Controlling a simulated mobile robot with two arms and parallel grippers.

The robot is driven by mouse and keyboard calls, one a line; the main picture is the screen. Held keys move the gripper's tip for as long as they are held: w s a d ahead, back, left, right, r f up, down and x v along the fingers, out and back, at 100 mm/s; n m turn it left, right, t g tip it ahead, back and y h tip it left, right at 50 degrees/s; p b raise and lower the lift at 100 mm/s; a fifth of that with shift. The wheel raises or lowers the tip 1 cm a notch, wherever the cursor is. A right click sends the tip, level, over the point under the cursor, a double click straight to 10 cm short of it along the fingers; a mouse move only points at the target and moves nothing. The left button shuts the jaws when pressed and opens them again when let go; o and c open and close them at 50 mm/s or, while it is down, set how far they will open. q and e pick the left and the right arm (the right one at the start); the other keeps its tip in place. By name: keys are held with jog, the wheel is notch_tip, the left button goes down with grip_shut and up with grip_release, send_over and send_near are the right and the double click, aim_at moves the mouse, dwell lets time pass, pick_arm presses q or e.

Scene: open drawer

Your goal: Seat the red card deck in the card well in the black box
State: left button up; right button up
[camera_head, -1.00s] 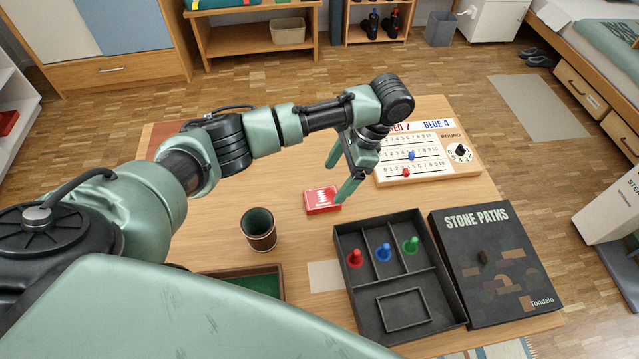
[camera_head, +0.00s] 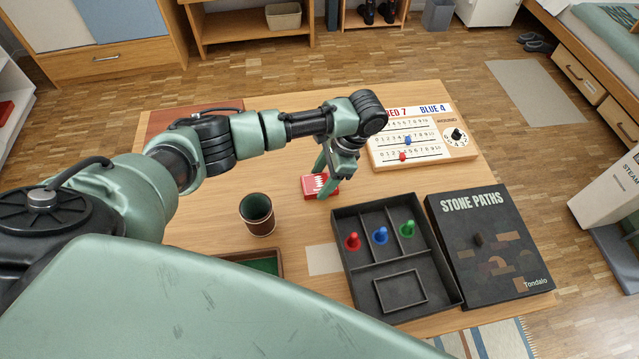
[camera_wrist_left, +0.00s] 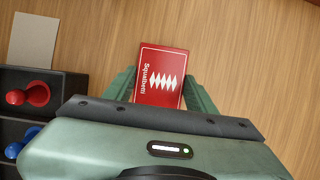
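The red card deck (camera_head: 320,185) lies flat on the table, and its white-patterned top shows in the left wrist view (camera_wrist_left: 161,78). My left gripper (camera_head: 325,176) is low over the deck, with one finger at each long side. Its fingers (camera_wrist_left: 160,82) look open, very close to the deck's edges; contact is not clear. The open black box (camera_head: 362,274) stands to the right and nearer. The card well (camera_head: 401,292), a raised rectangular frame in the box's front compartment, is empty. My right gripper is not in view.
Red, blue and green pawns (camera_head: 380,236) stand in the box's back compartments. The Stone Paths lid (camera_head: 500,270) lies right of the box. A dark cup (camera_head: 258,216) stands left of it. A scoreboard (camera_head: 425,140) lies behind. Bare table separates deck and box.

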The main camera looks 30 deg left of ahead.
aim_at(322, 182)
pick_arm(q)
jog(key=c, duration=0.5)
jog(key=shift+c, duration=0.2)
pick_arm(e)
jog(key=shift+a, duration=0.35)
pick_arm(q)
jog(key=shift+r, duration=0.1)
notch_tip(322, 182, up, 5)
jog(key=shift+w+r, duration=0.1)
jog(key=shift+r, duration=0.1)
notch_tip(322, 182, up, 14)
jog(key=r+p, duration=0.1)
jog(key=p, duration=0.3)
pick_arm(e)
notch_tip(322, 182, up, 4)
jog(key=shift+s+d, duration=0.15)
pick_arm(q)
jog(key=s+d+r+n+h, duration=0.1)
jog(key=s+d+n, duration=0.1)
jog(key=s+n, duration=0.3)
jog(key=s+d+r+n+g+h, duration=0.1)
jog(key=s+d+r+n+h, duration=0.1)
jog(key=s+n, duration=0.3)
jog(key=shift+s+r+g+h, duration=0.3)
jog(key=shift+s, duration=0.5)
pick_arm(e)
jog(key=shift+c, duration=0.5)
